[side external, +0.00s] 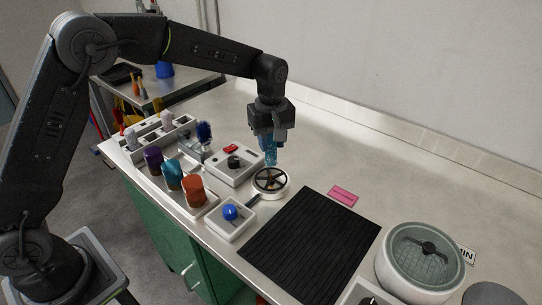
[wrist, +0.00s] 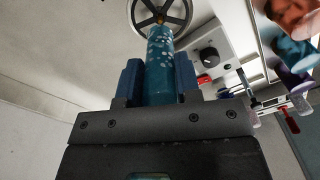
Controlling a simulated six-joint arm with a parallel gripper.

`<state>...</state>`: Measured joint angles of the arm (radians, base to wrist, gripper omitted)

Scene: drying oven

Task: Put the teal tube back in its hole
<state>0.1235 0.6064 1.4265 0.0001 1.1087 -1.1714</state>
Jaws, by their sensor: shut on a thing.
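The teal tube (side external: 270,157), with pale flecks, hangs upright from my gripper (side external: 270,143) in the side view. In the wrist view, the tube (wrist: 161,50) lies between my two blue fingers (wrist: 158,80), which are shut on it. Its lower end is over or just behind the round white device with a black spoked wheel (side external: 270,179). The same wheel (wrist: 160,10) shows beyond the tube tip in the wrist view. I cannot tell whether the tip touches it. Which hole belongs to the tube is not clear.
A white rack with purple (side external: 153,160), teal (side external: 173,174) and orange (side external: 194,190) capped bottles stands left. Near it are a grey rack (side external: 132,142) with white-topped items, a box with a black knob (side external: 234,162) and a blue-knob box (side external: 230,212). A black mat (side external: 310,245) lies right.

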